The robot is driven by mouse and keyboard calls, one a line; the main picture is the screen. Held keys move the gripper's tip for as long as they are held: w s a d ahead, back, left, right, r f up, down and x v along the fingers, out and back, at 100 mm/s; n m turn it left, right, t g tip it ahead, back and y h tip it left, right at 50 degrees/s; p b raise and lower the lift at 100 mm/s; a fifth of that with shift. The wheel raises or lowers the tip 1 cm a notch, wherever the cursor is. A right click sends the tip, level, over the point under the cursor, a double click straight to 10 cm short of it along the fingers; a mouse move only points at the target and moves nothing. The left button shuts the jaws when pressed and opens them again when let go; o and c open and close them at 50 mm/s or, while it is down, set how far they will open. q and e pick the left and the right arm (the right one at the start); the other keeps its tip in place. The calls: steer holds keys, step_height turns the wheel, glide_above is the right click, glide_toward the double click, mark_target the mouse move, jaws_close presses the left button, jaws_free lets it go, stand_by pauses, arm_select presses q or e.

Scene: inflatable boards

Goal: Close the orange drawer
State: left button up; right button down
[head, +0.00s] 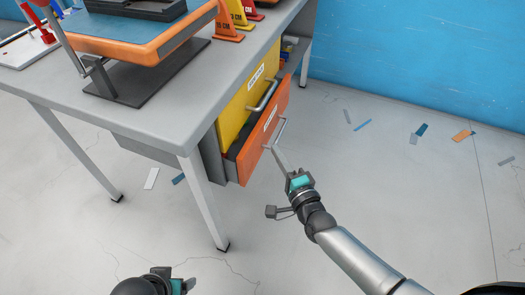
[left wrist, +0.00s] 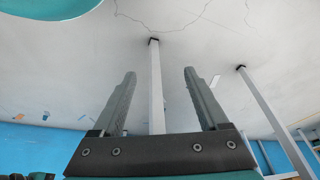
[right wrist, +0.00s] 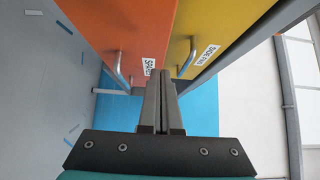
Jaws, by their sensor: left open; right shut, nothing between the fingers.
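The orange drawer (head: 253,153) hangs under the grey table, below the yellow drawer, and stands partly pulled out. A dark gap shows behind its front. Its metal handle (head: 280,132) also shows in the right wrist view (right wrist: 119,70). My right gripper (head: 277,152) is shut and empty, with its fingertips close to the orange front, near the handle's lower end. I cannot tell if they touch. In the right wrist view its fingers (right wrist: 162,73) point toward the drawers. My left gripper (left wrist: 160,74) is open and empty, low and away from the drawer.
The yellow drawer (head: 250,92) with its own handle is above the orange one. A table leg (head: 207,200) stands left of the drawers, and it is also ahead of my left gripper. Scattered strips (head: 461,136) lie on the floor. The floor right of the drawers is mostly clear.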

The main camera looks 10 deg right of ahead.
mark_target(245, 145)
arm_select(q)
steer(key=shift+w+r+b, duration=0.25)
steer(key=shift+r+b, duration=0.2)
steer(key=shift+r, duration=0.85)
arm_select(e)
steer(key=shift+w+a, duration=1.45)
steer(key=shift+a, duration=0.3)
steer(key=shift+w+a, duration=0.15)
steer(key=shift+a, duration=0.05)
steer(key=w+a, duration=0.1)
steer(key=w+a+b, duration=0.1)
steer(key=a, duration=0.1)
steer(key=shift+a, duration=0.1)
steer(key=shift+w+a, duration=0.25)
steer(key=shift+a, duration=0.05)
arm_select(q)
step_height(245, 145, up, 2)
steer(key=shift+d+r+t, duration=0.1)
steer(key=shift+t, duration=0.3)
arm_select(e)
steer(key=shift+a+r, duration=0.1)
steer(key=shift+a, duration=0.05)
